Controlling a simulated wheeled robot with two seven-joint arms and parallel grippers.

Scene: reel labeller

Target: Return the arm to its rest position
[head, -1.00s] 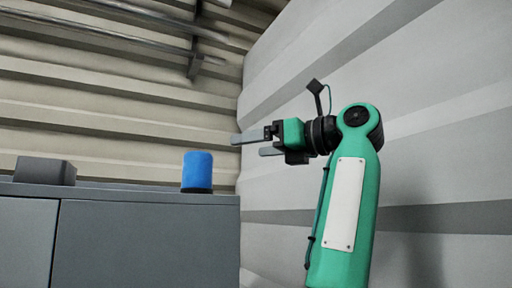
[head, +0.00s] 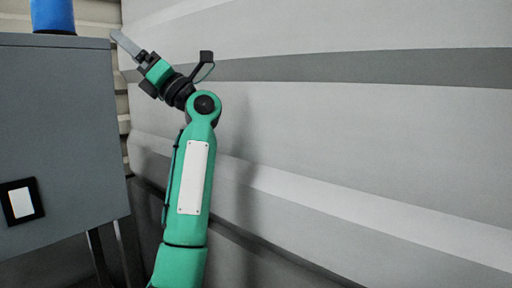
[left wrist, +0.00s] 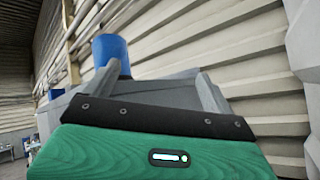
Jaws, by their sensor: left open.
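My left arm is green with black joints and rises from the bottom in the head view. My left gripper (head: 124,48) is at its upper end, pointing up and left. It appears just right of the grey cabinet's top right corner. In the left wrist view its two grey fingers (left wrist: 156,76) stand apart with nothing held between them. My right gripper is not in view.
A grey cabinet (head: 60,130) stands at the left, with a blue cylinder (head: 53,14) on top. The cylinder also shows beyond the fingers in the left wrist view (left wrist: 110,50). A pale corrugated wall (head: 350,140) fills the right side.

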